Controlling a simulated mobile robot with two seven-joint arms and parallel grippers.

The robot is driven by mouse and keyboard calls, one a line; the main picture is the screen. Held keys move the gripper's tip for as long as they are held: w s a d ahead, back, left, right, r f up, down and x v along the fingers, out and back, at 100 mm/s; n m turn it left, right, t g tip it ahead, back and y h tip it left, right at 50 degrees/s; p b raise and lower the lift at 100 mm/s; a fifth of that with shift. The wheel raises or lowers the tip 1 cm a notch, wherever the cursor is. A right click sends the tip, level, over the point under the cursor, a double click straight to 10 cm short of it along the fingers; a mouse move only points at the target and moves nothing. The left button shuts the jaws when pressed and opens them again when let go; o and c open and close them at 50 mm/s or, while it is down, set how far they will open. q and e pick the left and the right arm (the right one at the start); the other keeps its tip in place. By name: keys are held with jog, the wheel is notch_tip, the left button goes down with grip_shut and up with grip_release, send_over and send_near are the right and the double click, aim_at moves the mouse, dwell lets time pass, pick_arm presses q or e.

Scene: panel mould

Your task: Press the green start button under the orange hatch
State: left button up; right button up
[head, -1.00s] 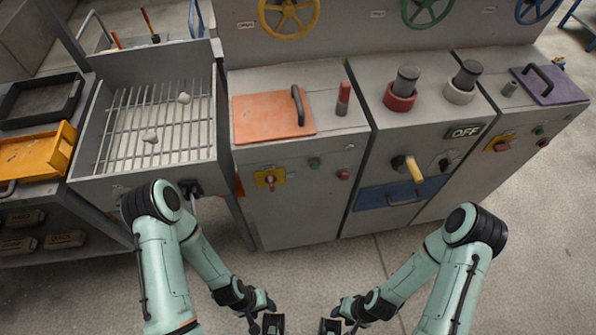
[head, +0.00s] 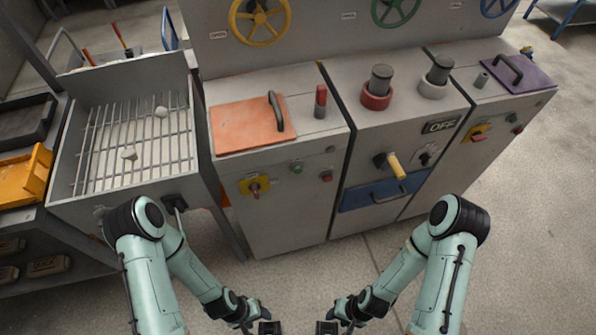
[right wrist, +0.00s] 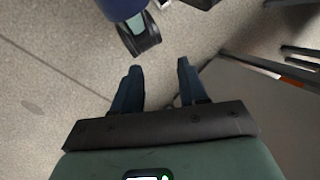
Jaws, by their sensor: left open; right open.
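The orange hatch (head: 248,124) lies closed and flat on top of the left grey cabinet, with a dark handle (head: 276,111) along its right side. Below it on the cabinet's front face is a green button (head: 296,167), with a red button (head: 326,176) to its right and a yellow switch plate (head: 254,186) to its left. My left gripper (head: 269,329) and right gripper (head: 327,329) are low at the bottom edge of the head view, apart from the cabinet. The right wrist view shows the right gripper (right wrist: 157,80) open and empty.
A sink-like bin with a grate (head: 138,150) stands left of the cabinet. The middle cabinet has a yellow lever (head: 396,165), a blue drawer (head: 384,192) and an OFF sign (head: 439,126). A purple hatch (head: 515,73) is at the right. Bare floor lies in front.

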grip_shut()
dwell(1.7)
